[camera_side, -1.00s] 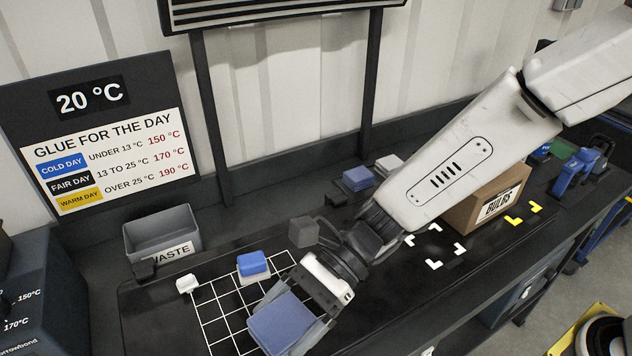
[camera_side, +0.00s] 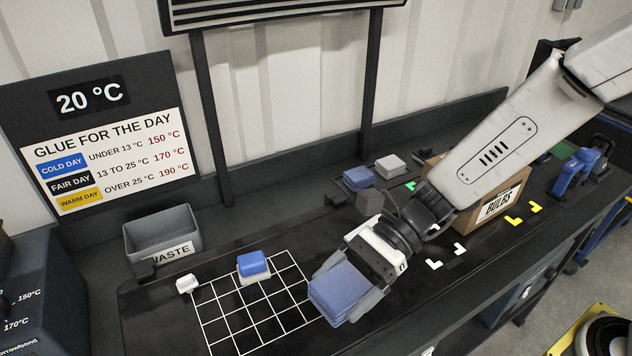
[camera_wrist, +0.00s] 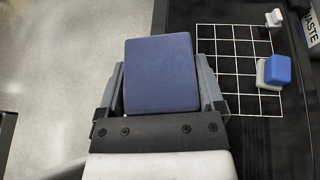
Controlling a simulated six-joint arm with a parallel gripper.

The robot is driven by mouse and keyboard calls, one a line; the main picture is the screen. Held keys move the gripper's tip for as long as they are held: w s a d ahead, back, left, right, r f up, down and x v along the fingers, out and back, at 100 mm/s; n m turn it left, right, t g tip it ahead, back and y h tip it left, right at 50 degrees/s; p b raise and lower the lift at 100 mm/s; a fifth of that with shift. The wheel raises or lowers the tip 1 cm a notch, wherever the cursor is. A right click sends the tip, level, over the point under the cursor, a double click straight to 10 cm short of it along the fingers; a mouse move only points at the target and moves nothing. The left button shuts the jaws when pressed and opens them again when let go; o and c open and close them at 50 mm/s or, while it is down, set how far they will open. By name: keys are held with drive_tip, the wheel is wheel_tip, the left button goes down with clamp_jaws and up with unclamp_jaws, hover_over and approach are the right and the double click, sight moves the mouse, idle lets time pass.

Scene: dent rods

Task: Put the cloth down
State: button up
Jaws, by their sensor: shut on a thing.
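A folded blue cloth (camera_side: 340,293) is held between the fingers of my gripper (camera_side: 352,285), which is shut on it. In the side view the cloth is at the right of the white grid, over the front part of the bench. In the wrist view the cloth (camera_wrist: 160,74) fills the space between the two grey fingers (camera_wrist: 160,90), with pale floor showing to its left and the dark bench to its right. Whether its underside touches anything is hidden.
A white grid (camera_side: 232,318) lies on the dark bench, with a blue-topped white block (camera_side: 253,266) on it and a small white piece (camera_side: 187,284) at its corner. A grey waste bin (camera_side: 163,234), blue cloth stack (camera_side: 358,179), grey stack (camera_side: 390,164) and BULBS box (camera_side: 497,203) stand behind.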

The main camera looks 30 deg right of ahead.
drive_tip(key=s+d+m+t, duration=0.1)
drive_tip(key=s+d, duration=0.2)
drive_tip(key=d, duration=0.7)
drive_tip(key=shift+t, duration=0.3)
drive_tip(key=shift+w+a+f, duration=1.05)
drive_tip(key=shift+w+f, duration=0.45)
drive_tip(key=shift+w, duration=0.45)
drive_tip(key=shift+w+a+f, duration=1)
drive_tip(key=shift+w+f, duration=0.55)
drive_tip(key=shift+w, duration=0.45)
drive_tip(key=shift+w+a+f, duration=1.05)
drive_tip(key=shift+w+f, duration=0.45)
drive_tip(key=shift+w, duration=0.45)
drive_tip(key=shift+f, duration=0.1)
drive_tip(key=shift+w+a+f, duration=0.1)
drive_tip(key=shift+w+f, duration=0.15)
drive_tip(key=shift+f, duration=1.5)
